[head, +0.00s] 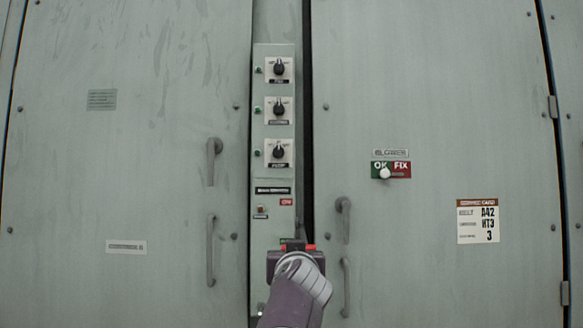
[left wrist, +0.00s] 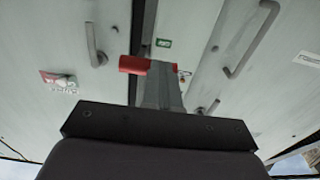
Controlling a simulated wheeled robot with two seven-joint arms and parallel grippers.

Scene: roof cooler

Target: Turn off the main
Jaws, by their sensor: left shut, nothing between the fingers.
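The narrow grey-green control strip (head: 273,215) runs down between two large doors. Low on it are a red ON label (head: 286,202) and, below that, a green label, clearer in the left wrist view (left wrist: 163,43). A red handle (head: 310,247) shows at the fingertips of my left gripper (head: 293,246), partly hidden behind it. In the left wrist view the red handle (left wrist: 133,65) sticks out to the left of my shut, empty fingers (left wrist: 160,72). The fingers overlap its end; I cannot tell whether they touch it. My right gripper is out of view.
Three rotary knobs (head: 279,152) sit higher on the strip. Door handles (head: 213,160) flank it on the left, and another pair (head: 343,218) on the right.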

